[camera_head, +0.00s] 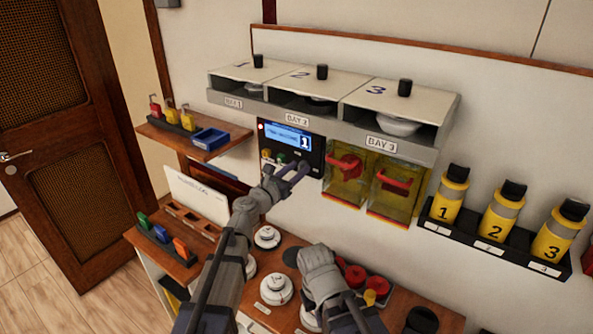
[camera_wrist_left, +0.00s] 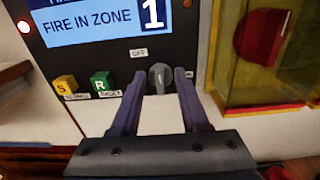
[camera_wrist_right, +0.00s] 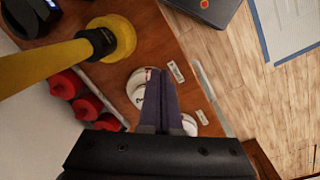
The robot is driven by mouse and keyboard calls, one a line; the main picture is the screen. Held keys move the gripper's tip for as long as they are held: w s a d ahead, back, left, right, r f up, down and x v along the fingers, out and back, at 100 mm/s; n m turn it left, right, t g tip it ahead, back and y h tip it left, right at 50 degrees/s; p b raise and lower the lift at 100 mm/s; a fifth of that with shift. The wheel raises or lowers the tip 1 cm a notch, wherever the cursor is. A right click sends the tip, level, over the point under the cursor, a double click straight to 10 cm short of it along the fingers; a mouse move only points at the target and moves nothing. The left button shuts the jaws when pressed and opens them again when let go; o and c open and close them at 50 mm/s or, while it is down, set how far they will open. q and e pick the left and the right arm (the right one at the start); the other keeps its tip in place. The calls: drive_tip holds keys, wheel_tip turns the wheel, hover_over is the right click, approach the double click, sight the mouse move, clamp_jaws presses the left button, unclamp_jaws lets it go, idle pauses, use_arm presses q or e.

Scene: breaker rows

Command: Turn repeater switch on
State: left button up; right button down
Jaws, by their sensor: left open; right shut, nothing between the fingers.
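The repeater panel (camera_head: 292,146) is a dark box on the wall with a lit blue screen; in the left wrist view (camera_wrist_left: 108,62) the screen reads "FIRE IN ZONE 1". Its grey switch knob (camera_wrist_left: 160,75) sits low on the panel, below and right of an "OFF" label (camera_wrist_left: 139,53). A second label right of the knob is partly hidden by a finger. My left gripper (camera_head: 293,178) is open, its fingertips either side of the knob; contact cannot be told. My right gripper (camera_wrist_right: 163,84) is shut and empty above the wooden counter.
Yellow S and green R buttons (camera_wrist_left: 103,82) are left of the knob. Yellow clear covers over red handles (camera_head: 348,172) hang just right of the panel. The bay shelf (camera_head: 300,108) overhangs it. White round detectors (camera_head: 276,289) and red discs stand on the counter below.

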use_arm(q)
clamp_jaws()
idle(0.7)
drive_tip(key=m, duration=0.4)
drive_tip(key=shift+s+d, duration=0.1)
drive_tip(key=shift+s+d+f+m+b, duration=0.1)
drive_tip(key=shift+f+m+b, duration=0.05)
drive_tip(key=shift+m, duration=2.15)
drive_tip(key=shift+d+f+m+b, duration=0.1)
drive_tip(key=shift+f+m, duration=0.05)
drive_tip(key=shift+m, duration=2.15)
drive_tip(key=shift+s+d+f+m+b, duration=0.1)
drive_tip(key=shift+f+m+b, duration=0.05)
drive_tip(key=shift+m, duration=2.15)
